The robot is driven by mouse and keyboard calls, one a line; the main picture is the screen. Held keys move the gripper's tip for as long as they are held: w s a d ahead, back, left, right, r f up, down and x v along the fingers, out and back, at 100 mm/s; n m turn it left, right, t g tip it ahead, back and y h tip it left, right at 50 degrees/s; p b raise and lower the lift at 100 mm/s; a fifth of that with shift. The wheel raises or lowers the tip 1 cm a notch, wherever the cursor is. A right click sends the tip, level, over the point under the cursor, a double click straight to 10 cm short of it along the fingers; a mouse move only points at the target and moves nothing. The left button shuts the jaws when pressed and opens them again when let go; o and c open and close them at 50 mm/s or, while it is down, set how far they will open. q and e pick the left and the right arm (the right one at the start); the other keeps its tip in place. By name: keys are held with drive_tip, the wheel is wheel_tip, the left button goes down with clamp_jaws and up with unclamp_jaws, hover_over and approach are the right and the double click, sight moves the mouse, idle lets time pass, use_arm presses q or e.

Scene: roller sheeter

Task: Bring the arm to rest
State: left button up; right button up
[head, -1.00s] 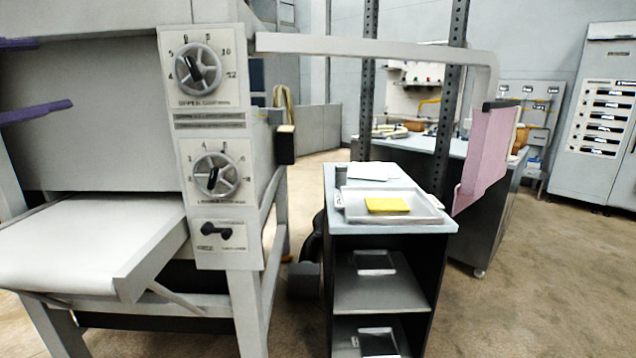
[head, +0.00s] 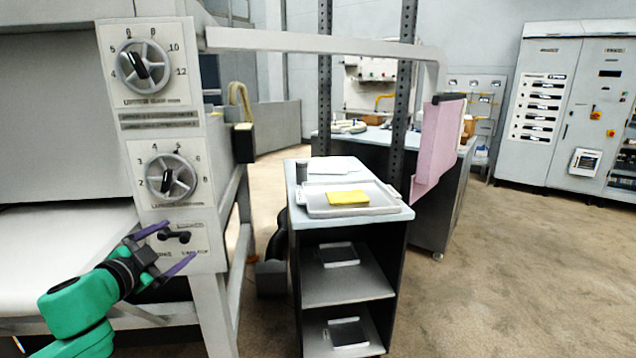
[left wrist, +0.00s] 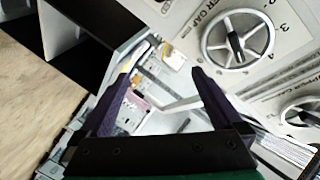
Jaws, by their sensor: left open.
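My left gripper (head: 172,248) is in the lower left of the head view, on a green arm with purple fingers. Its fingers are spread apart with nothing between them. In the head view it overlaps the lowest part of the machine's control panel, around a black lever switch (head: 174,236); I cannot tell whether it touches. In the left wrist view the gripper (left wrist: 170,60) is also open and empty, with a panel dial (left wrist: 237,38) to the right of the fingers. My right gripper is not in view.
The sheeter has an upper dial (head: 144,66), a lower dial (head: 171,180) and a white belt (head: 65,250). A cart (head: 350,225) to the right carries a tray (head: 380,203) with a yellow item. A pink panel (head: 436,150) hangs behind it. The floor at right is clear.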

use_arm(q)
drive_tip(key=s+d+f+n+g+y, duration=0.1)
drive_tip(key=s+d+f+n+g, duration=0.3)
drive_tip(key=f, duration=0.6)
drive_tip(key=s+d+f+n+g+y, duration=0.1)
drive_tip(key=s+d+f, duration=0.2)
drive_tip(key=s+f, duration=0.45)
drive_tip(key=s+d+f+n+g, duration=0.1)
drive_tip(key=s+f+n+g, duration=0.1)
drive_tip(key=s+f+g, duration=0.5)
drive_tip(key=s+d+f+n+g, duration=0.15)
drive_tip(key=s+f, duration=0.35)
drive_tip(key=s, duration=0.6)
drive_tip(key=s+f+p, duration=0.2)
drive_tip(key=s+f, duration=0.1)
drive_tip(key=f, duration=2)
drive_tip(key=s+a+f, duration=0.1)
drive_tip(key=s+f, duration=0.4)
drive_tip(key=s, duration=0.3)
drive_tip(key=s+a+f+g+p, duration=0.1)
drive_tip(key=s+a+f, duration=0.1)
drive_tip(key=s+f, duration=0.4)
drive_tip(key=shift+s+f+y, duration=0.25)
drive_tip(key=shift+s+y, duration=0.05)
drive_tip(key=shift+s, duration=0.75)
drive_tip(key=shift+a+g, duration=0.15)
drive_tip(key=shift+g, duration=0.1)
